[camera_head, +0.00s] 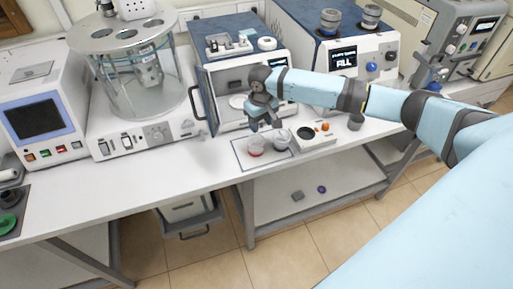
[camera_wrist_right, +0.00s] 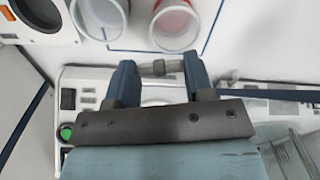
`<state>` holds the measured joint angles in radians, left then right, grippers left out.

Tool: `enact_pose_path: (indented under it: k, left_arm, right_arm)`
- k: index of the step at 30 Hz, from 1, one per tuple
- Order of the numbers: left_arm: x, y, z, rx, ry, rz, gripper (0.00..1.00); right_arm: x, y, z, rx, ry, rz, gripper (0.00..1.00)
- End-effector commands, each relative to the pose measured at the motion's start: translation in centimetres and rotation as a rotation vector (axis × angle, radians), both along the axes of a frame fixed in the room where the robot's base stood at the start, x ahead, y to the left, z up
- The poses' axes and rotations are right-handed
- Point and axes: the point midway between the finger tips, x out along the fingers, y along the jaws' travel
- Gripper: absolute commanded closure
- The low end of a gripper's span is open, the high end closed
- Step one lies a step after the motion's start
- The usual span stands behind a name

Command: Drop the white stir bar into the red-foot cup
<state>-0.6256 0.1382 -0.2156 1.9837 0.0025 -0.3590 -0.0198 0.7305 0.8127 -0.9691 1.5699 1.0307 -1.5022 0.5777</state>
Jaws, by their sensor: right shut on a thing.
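The red-foot cup (camera_head: 256,147) stands on a white, dark-edged mat (camera_head: 243,161) near the bench's front edge; in the right wrist view it is the clear cup with a red patch (camera_wrist_right: 176,25). A second clear cup (camera_head: 281,140) stands beside it; it also shows in the wrist view (camera_wrist_right: 103,16). My right gripper (camera_head: 266,124) is just above and behind the cups. In the wrist view my right gripper (camera_wrist_right: 160,68) is shut on the small whitish stir bar (camera_wrist_right: 159,68), held crosswise between the fingertips, apart from the cups. My left gripper is not in view.
A small device with an orange knob (camera_head: 318,139) stands right of the mat. Behind my gripper is a blue-sided cabinet (camera_head: 236,77) with a handled front. A glass vessel unit (camera_head: 135,75) stands left. The bench top (camera_head: 150,185) left of the mat is clear.

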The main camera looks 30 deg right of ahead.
Motion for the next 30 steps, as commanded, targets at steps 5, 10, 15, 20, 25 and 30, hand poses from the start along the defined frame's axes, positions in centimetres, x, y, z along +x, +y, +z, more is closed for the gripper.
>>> enact_pose_path:
  k: [5,10,15,20,25,30]
  left_arm:
    - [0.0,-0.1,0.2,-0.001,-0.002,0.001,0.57]
    - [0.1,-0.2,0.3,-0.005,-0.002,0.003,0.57]
    - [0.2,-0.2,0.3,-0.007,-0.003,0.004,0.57]
    - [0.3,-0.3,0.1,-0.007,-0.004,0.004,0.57]
    - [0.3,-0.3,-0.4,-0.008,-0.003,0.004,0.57]
    - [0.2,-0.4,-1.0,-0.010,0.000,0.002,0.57]
  right_arm:
    - [0.0,0.0,0.1,0.000,0.000,0.000,0.41]
    - [0.0,0.0,0.1,0.000,0.000,0.000,0.22]
    - [0.0,0.0,0.1,0.000,0.000,0.000,0.22]
    - [0.0,0.0,1.2,0.001,-0.002,0.001,0.22]
    - [0.1,0.1,4.4,0.002,-0.004,0.001,0.22]
    - [0.1,0.0,8.5,0.001,-0.004,0.001,0.22]
